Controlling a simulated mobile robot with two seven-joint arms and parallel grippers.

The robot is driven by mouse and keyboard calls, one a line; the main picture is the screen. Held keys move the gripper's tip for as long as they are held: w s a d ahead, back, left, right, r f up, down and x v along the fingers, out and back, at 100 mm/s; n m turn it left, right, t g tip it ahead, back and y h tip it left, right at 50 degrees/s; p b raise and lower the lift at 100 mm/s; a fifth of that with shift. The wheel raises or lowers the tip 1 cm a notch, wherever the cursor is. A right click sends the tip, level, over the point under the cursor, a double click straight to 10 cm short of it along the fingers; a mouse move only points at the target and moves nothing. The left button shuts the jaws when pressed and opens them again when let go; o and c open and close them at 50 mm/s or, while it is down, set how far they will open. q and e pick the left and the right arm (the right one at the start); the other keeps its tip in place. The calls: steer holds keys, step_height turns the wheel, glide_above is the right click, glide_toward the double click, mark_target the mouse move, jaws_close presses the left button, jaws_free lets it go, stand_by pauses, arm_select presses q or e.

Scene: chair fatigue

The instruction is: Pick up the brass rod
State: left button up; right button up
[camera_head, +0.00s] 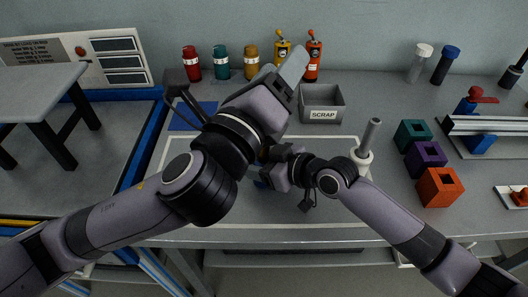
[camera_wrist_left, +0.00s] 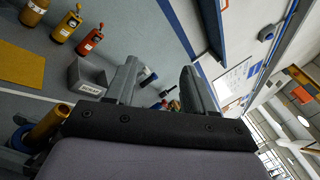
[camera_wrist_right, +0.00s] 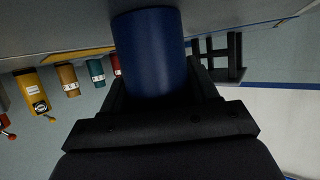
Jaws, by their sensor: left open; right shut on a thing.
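A brass-coloured cylinder (camera_wrist_left: 50,122) shows at the lower left of the left wrist view, beside a blue ring (camera_wrist_left: 20,138) and partly cut off by my gripper body. I take it for the brass rod. In the head view my left arm hides most of that area. My left gripper (camera_head: 297,72) is open and empty, above the bench near the scrap bin. My right gripper (camera_wrist_right: 158,85) is shut on a blue cylinder (camera_wrist_right: 150,50), seen close up in the right wrist view. Whether this blue part belongs to the brass rod, I cannot tell.
The scrap bin (camera_head: 322,104) stands behind the grippers. Red, teal and brass-coloured bottles (camera_head: 221,64) and pump bottles (camera_head: 313,58) line the wall. Teal, purple and orange (camera_head: 440,188) holed blocks stand at right, near a grey rod in a white base (camera_head: 366,150).

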arm_select(q)
steer(key=s+a+f+m+g+y, duration=0.4)
steer(key=f+m+y, duration=0.1)
steer(key=f, duration=0.4)
steer(key=m, duration=0.1)
glide_above(264, 154)
steer(key=s, duration=0.2)
steer(key=shift+f, duration=1.65)
steer(key=shift+g, duration=0.3)
steer(key=shift+a+f+x, duration=0.1)
steer(key=shift+a+x, duration=0.05)
steer(key=shift+x, duration=0.75)
steer(key=shift+a+f+x, duration=0.1)
steer(key=shift+a+x, duration=0.05)
steer(key=shift+x, duration=0.75)
steer(key=shift+a+f+x, duration=0.1)
steer(key=shift+a+x, duration=0.1)
steer(key=shift+x, duration=0.7)
jaws_close()
